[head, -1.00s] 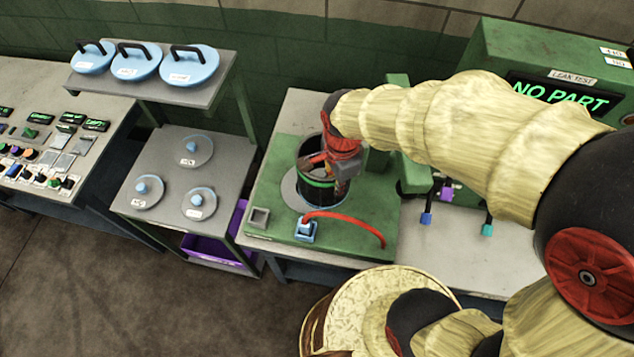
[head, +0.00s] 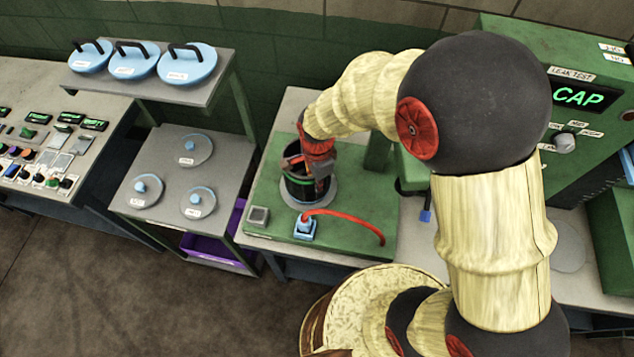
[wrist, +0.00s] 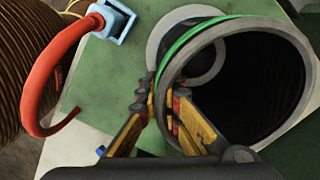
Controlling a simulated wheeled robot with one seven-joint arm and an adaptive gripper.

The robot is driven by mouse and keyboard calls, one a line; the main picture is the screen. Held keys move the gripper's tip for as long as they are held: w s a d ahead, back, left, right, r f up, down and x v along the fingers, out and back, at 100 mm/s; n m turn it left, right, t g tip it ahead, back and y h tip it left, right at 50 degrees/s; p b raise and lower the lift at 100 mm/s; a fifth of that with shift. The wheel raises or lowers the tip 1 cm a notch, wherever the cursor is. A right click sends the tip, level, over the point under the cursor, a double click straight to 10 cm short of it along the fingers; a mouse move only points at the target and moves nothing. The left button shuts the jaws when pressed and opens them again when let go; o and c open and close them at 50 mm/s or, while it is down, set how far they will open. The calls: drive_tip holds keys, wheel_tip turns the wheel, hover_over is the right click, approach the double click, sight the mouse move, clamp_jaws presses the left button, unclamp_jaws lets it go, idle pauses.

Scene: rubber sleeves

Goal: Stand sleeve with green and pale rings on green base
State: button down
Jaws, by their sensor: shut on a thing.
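The sleeve is a dark, open-topped tube (head: 297,190) with a green band near its top; it also shows large in the wrist view (wrist: 270,85), with a grey rim. No separate pale ring is clear. It is over the green base (head: 350,215), above its round grey disc (head: 328,196), more of which shows to the sleeve's right. The disc shows beside the sleeve in the wrist view (wrist: 160,32). I cannot tell whether the sleeve's lower end touches the disc. My gripper (wrist: 163,100) is shut on the sleeve's near wall, one finger inside and one outside.
A blue connector (head: 305,228) with a red hose (head: 350,221) lies at the base's front. A leak test box (head: 515,50) stands right; its display shows "CAP", partly hidden by my arm. Blue lids (head: 190,65) sit on a rack at left.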

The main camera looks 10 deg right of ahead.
drive_tip(key=shift+w, duration=0.1)
drive_tip(key=c, duration=2)
unclamp_jaws()
drive_tip(key=shift+f, duration=0.1)
wheel_tip(320, 180, up, 13)
drive_tip(key=shift+d+f, duration=0.1)
drive_tip(key=shift+f, duration=0.05)
drive_tip(key=s+d+r+n+t, duration=0.2)
drive_tip(key=s+d+r+n, duration=0.4)
drive_tip(key=s+r+n, duration=0.1)
drive_tip(key=s+d+r+n+t, duration=0.3)
drive_tip(key=s+d+r+n, duration=0.3)
drive_tip(key=r, duration=0.4)
drive_tip(key=shift+s+r+n, duration=0.3)
drive_tip(key=shift+s+n, duration=0.1)
drive_tip(key=shift+n, duration=0.4)
